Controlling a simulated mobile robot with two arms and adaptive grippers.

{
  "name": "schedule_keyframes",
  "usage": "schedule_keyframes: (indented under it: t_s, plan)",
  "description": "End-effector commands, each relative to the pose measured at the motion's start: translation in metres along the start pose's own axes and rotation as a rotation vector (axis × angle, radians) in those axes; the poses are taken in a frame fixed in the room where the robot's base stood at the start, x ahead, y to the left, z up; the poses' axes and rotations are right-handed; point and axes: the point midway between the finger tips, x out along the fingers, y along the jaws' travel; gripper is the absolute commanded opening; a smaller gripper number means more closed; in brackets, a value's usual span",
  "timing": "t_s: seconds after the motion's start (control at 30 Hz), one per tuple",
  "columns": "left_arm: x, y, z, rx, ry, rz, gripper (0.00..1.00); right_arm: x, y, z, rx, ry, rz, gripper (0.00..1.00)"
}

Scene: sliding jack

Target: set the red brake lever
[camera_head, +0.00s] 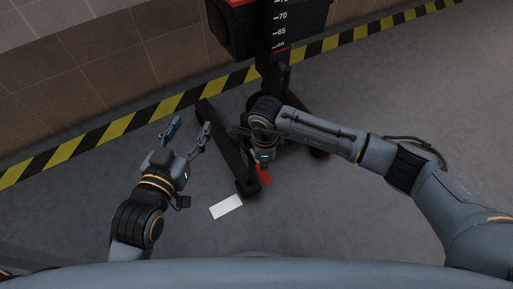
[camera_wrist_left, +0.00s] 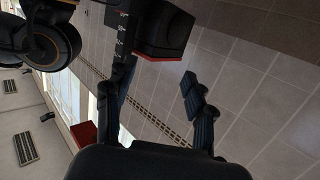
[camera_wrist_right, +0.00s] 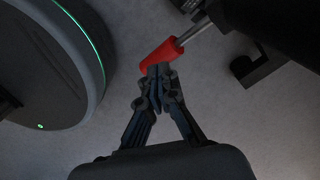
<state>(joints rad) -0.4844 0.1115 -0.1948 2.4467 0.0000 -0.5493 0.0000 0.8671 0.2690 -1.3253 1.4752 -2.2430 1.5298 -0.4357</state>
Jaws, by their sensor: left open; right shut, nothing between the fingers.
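The red brake lever (camera_head: 264,174) shows low by the jack's base in the head view. In the right wrist view the red lever (camera_wrist_right: 160,56) sits on a metal rod, just beyond the fingertips. My right gripper (camera_wrist_right: 158,76) is shut with nothing between its fingers. Its tips are at the lever's near side and seem to touch it; any small gap is hard to see. In the head view my right wrist hides part of the lever and the fingers. My left gripper (camera_head: 189,127) is open and empty, to the left of the jack's dark leg (camera_head: 226,145).
The jack's black column (camera_head: 277,45) with a number scale rises at the back, with a red and black block (camera_head: 236,28) beside it. A yellow and black floor stripe (camera_head: 105,131) runs along the tiled wall. A white plate (camera_head: 226,207) lies on open grey floor.

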Motion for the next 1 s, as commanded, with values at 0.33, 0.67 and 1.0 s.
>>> schedule_keyframes:
  t_s: [0.33, 0.67, 1.0]
  plan:
    - [-0.006, -0.004, 0.024, 0.001, -0.137, -0.008, 0.54, -0.009, 0.0, 0.0, -0.001, 0.001, -0.001, 0.0]
    - [-0.011, -0.006, 0.039, 0.001, -0.219, -0.013, 0.54, -0.015, 0.0, 0.0, -0.001, 0.0, -0.001, 0.0]
    - [-0.027, -0.01, 0.068, 0.001, -0.391, -0.024, 0.54, -0.025, 0.0, 0.0, -0.001, 0.0, -0.001, 0.0]
